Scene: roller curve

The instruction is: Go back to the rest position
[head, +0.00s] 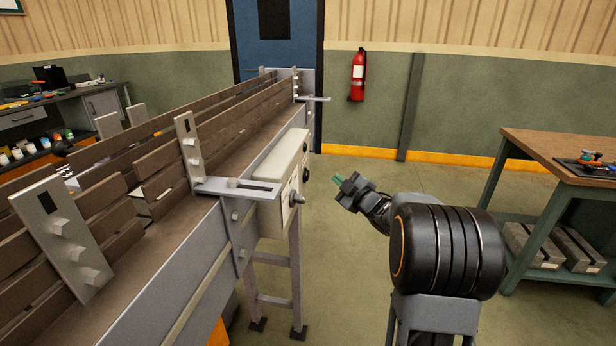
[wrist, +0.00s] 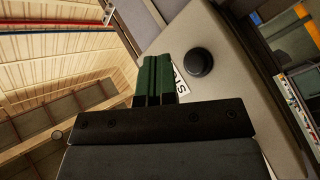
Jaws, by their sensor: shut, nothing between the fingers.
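My gripper (head: 340,180) has green fingertips and is in the air to the right of the conveyor's control box (head: 288,172), apart from it in the head view. In the wrist view my gripper (wrist: 154,78) is shut and empty, its green fingers pressed side by side. Behind the fingers, the wrist view shows the pale box face (wrist: 215,85) with a round black button (wrist: 199,61) and a partly hidden label (wrist: 180,82) with lettering. In the head view a knob (head: 296,198) sticks out of the box's side.
The conveyor (head: 190,245) with wooden side rails runs along the left. A workbench (head: 560,150) with small tools on top stands at the right. A red fire extinguisher (head: 357,75) hangs on the back wall. The floor (head: 345,270) between conveyor and bench is clear.

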